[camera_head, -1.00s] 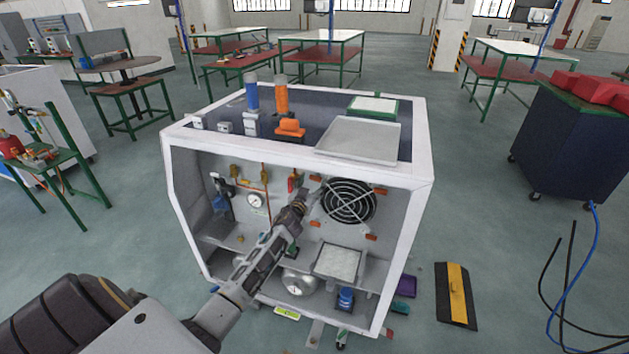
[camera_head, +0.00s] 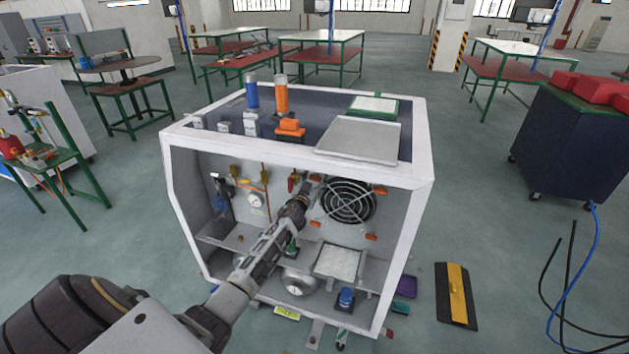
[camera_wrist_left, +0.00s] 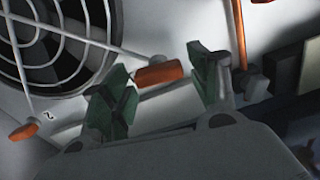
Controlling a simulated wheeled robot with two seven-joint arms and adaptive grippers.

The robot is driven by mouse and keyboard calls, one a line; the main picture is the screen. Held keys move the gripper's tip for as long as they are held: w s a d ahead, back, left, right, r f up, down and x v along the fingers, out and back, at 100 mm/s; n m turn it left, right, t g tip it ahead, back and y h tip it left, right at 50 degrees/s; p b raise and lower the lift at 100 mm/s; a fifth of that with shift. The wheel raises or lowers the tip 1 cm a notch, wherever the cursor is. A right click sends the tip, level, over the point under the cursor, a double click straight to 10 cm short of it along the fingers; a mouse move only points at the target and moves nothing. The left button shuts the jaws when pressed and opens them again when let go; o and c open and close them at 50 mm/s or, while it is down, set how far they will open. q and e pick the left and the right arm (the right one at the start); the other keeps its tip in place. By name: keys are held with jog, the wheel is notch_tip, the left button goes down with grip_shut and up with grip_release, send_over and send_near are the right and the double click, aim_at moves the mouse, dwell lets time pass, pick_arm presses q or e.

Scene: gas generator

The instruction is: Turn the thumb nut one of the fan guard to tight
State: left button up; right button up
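The round fan guard (camera_head: 348,201) is a wire grille over a dark fan on the cabinet's inner back wall. Orange thumb nuts sit around it, such as the upper right one (camera_head: 380,190) and lower right one (camera_head: 371,237). My left gripper (camera_wrist_left: 160,90) reaches the guard's upper left side in the head view. In the left wrist view its green-padded fingers are apart, with an orange thumb nut (camera_wrist_left: 158,73) showing in the gap between them. I cannot tell whether either finger touches it. Another orange nut (camera_wrist_left: 24,131) has a small mark beside it. My right gripper is not in view.
The white cabinet frame (camera_head: 422,150) surrounds the opening my left arm enters. A gauge (camera_head: 255,200) and orange pipe are left of the gripper. A light box (camera_head: 338,262) and a round silver part (camera_head: 299,282) sit below the arm.

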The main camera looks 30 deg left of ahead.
pick_arm(q)
jog(key=c, duration=0.7)
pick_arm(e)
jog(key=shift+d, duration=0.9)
